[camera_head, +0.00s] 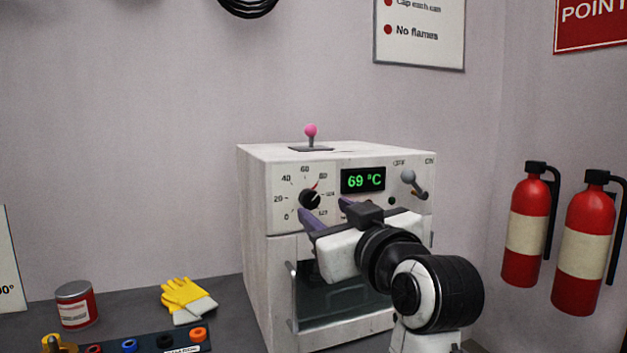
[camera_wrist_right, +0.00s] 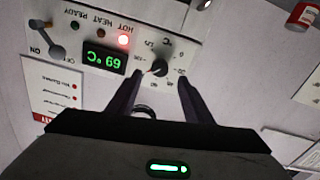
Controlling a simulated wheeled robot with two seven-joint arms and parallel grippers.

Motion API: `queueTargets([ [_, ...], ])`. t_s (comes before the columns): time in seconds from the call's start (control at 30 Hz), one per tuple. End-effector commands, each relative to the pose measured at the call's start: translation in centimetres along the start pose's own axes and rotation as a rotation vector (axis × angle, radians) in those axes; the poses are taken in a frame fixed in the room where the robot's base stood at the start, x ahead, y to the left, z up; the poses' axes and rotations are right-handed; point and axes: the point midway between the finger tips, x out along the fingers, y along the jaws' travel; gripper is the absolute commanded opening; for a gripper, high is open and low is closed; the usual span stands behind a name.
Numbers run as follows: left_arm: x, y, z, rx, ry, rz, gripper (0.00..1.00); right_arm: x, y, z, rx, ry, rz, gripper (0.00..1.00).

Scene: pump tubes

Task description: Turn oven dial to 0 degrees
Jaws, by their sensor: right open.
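The oven dial (camera_head: 310,199) is a small black knob on the white oven's front panel, ringed by numbers from 0 upward. Its red mark points up and right, near the 80. The dial also shows in the right wrist view (camera_wrist_right: 159,69), where the picture is turned over. My right gripper (camera_head: 323,208) is open in front of the panel. In the right wrist view its two dark fingertips (camera_wrist_right: 160,80) lie on either side of the dial; I cannot tell whether they touch it. The green display (camera_head: 363,180) reads 69 °C. My left gripper is not in view.
The oven (camera_head: 255,220) has an on/off lever (camera_head: 413,184) right of the display and a pink-knobbed lever (camera_head: 311,131) on top. A red HOT lamp (camera_wrist_right: 124,39) is lit. Yellow gloves (camera_head: 185,296) and a red can (camera_head: 75,304) lie left. Fire extinguishers (camera_head: 526,220) hang right.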

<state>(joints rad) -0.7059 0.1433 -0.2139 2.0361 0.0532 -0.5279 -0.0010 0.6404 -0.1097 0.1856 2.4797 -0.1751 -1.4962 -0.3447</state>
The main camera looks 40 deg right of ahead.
Motion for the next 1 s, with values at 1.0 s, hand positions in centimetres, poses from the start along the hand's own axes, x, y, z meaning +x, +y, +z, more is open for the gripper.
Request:
queueTargets([
  [1.0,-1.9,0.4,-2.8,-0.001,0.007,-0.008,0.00,6.9,0.0,0.1,0.001,0.000,0.001,0.38],
])
